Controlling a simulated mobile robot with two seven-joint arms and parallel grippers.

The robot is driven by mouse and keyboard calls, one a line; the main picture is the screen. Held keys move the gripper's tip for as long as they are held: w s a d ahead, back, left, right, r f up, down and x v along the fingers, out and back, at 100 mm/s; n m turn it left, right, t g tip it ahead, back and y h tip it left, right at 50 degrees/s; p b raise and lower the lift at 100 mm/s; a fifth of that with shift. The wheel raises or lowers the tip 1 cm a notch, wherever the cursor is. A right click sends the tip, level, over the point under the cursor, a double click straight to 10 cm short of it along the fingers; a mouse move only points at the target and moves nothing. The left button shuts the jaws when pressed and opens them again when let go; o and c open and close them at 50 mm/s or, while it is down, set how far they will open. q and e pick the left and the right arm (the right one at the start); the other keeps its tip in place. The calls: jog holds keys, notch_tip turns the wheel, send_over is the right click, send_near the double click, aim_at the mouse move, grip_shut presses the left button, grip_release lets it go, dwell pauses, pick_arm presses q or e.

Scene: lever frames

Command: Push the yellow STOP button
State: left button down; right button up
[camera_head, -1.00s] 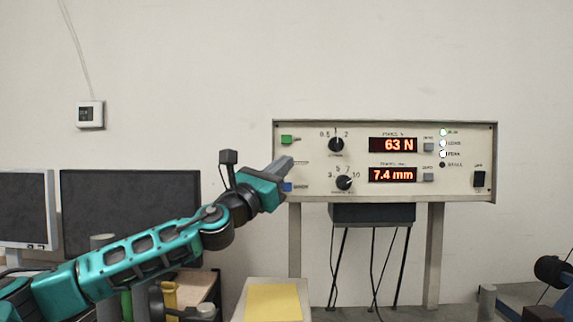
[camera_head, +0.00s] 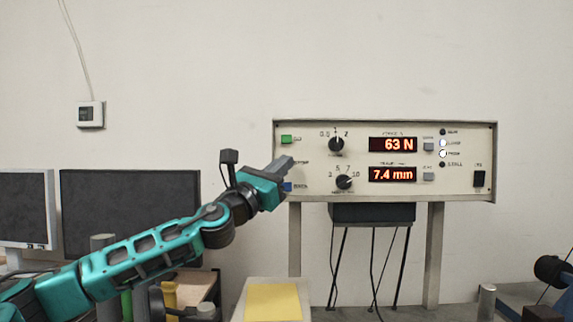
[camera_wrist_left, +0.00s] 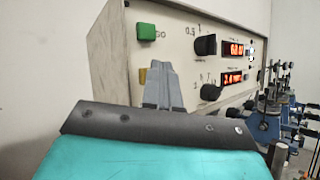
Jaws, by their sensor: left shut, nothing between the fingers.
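The yellow STOP button (camera_wrist_left: 142,76) shows in the left wrist view, on the panel's left column below the green GO button (camera_wrist_left: 146,31). My left gripper's fingers (camera_wrist_left: 161,68) are shut and empty and cover part of the yellow button; I cannot see clearly whether they touch it. In the head view my left gripper (camera_head: 285,163) reaches the left side of the panel (camera_head: 385,128), between the green button (camera_head: 286,139) and the blue button (camera_head: 287,187). It hides the yellow button there. My right gripper is not in view.
The panel has two black knobs (camera_head: 336,144), red displays reading 63 N and 7.4 mm (camera_head: 393,145), and a column of lamps (camera_head: 443,143). The top RUN lamp is dark; the two below it are lit. Monitors (camera_head: 130,215) stand at the left.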

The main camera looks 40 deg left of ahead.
pick_arm(q)
jog(key=shift+s+d+b, duration=0.3)
jog(key=shift+s+d, duration=0.1)
jog(key=shift+s, duration=0.1)
jog(key=shift+s+d+b, duration=1.65)
jog(key=shift+s+b, duration=0.2)
jog(key=shift+s, duration=0.05)
